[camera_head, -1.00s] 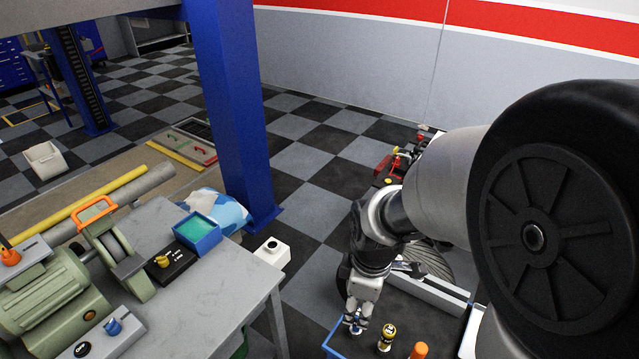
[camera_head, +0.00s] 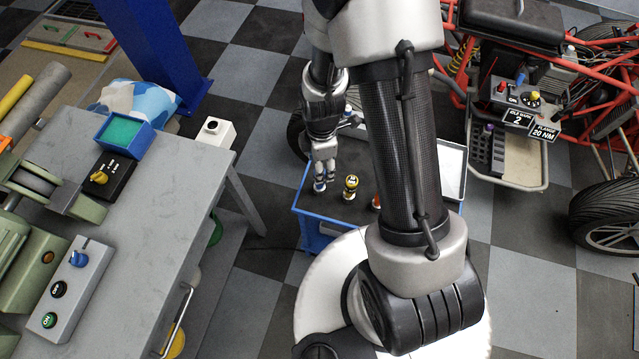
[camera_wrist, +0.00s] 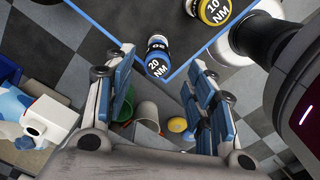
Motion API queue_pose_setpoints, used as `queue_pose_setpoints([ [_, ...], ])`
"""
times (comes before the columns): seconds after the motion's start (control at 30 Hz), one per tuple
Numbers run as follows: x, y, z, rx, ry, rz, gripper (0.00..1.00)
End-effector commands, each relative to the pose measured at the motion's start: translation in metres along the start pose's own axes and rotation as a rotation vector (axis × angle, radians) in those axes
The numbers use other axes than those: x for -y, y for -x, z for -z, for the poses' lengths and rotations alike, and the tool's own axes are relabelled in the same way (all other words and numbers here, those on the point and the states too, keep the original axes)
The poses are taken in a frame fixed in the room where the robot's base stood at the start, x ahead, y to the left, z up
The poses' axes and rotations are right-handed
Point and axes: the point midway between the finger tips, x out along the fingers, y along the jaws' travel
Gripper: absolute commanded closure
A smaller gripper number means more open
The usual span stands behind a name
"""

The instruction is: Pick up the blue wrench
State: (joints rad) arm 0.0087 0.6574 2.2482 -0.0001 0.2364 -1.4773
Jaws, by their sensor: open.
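The blue wrench shows in the wrist view as a short upright white-and-blue piece marked 20 NM (camera_wrist: 158,60), at the blue edge of a dark cart top. In the head view its blue end (camera_head: 320,187) shows just below my gripper (camera_head: 323,178). In the wrist view my gripper (camera_wrist: 160,95) is open, its two blue-padded fingers apart, with the blue wrench ahead of the gap between them. I cannot tell whether a finger touches it. The rest of the wrench is hidden.
A yellow wrench marked 10 NM (camera_head: 350,187) stands close to the right on the blue-edged cart (camera_head: 313,213). A grey workbench (camera_head: 150,220) stands left, and a red-framed vehicle (camera_head: 560,105) right.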

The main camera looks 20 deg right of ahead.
Motion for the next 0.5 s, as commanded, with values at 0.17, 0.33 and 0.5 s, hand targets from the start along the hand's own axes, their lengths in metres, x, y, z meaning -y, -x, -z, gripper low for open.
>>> queue_pose_setpoints([
  [0.17,0.000,-0.009,0.000,0.000,0.000,-0.001,0.50],
  [0.33,-0.001,-0.029,0.003,0.000,0.000,0.001,0.50],
  [0.5,-0.001,-0.054,0.004,0.000,0.000,0.003,0.50],
])
